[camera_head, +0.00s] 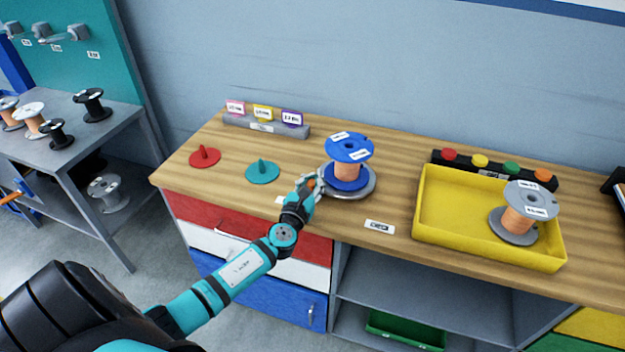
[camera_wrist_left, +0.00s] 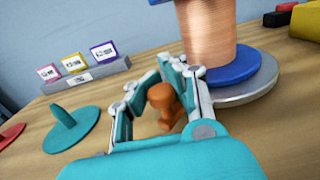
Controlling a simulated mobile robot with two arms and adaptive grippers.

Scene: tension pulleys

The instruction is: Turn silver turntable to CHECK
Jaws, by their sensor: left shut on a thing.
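The silver turntable (camera_head: 366,190) lies on the wooden bench, and its rim also shows in the left wrist view (camera_wrist_left: 252,91). A blue spool (camera_head: 349,147) wound with copper wire stands upright on it. An orange knob (camera_wrist_left: 161,97) stands at the turntable's left side. My left gripper (camera_head: 311,187) is shut on the knob, with one finger on each side of it. A white label (camera_head: 380,226), which seems to read CHECK, lies at the bench's front edge, right of the gripper. Another white label (camera_head: 279,201) is partly hidden by my gripper. My right gripper is not in view.
Red (camera_head: 205,157) and teal (camera_head: 262,171) discs with upright handles lie left of the turntable. A grey card holder (camera_head: 265,126) stands behind them. A yellow tray (camera_head: 440,225) with a grey spool (camera_head: 526,211) is at the right. Bare bench separates turntable and tray.

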